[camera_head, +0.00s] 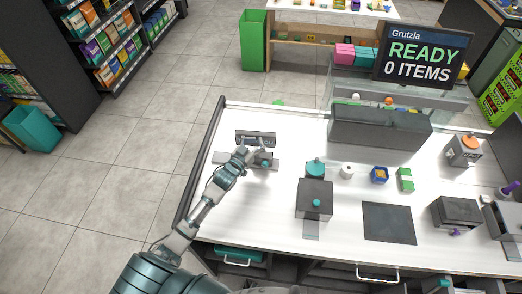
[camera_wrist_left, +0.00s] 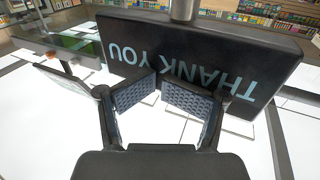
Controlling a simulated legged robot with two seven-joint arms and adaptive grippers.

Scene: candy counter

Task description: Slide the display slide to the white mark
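My left gripper (camera_head: 253,151) is over the left part of the white counter, just in front of a small dark display sign (camera_head: 256,138). In the left wrist view its fingers (camera_wrist_left: 159,92) are apart with nothing between them. There the black sign (camera_wrist_left: 205,50) with "THANK YOU" fills the area beyond the fingertips, upside down. A flat grey base strip (camera_head: 228,158) lies under the gripper, partly hidden by it. A small teal knob (camera_head: 265,163) shows beside the hand. Contact with the sign cannot be told. I cannot pick out a white mark on the white counter. My right gripper is not in view.
A grey box with a teal knob (camera_head: 314,198) stands right of my arm. A white roll (camera_head: 347,171), a blue box (camera_head: 379,175), a green-and-white box (camera_head: 405,179) and a dark mat (camera_head: 388,222) lie farther right. A long grey case (camera_head: 380,128) stands behind.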

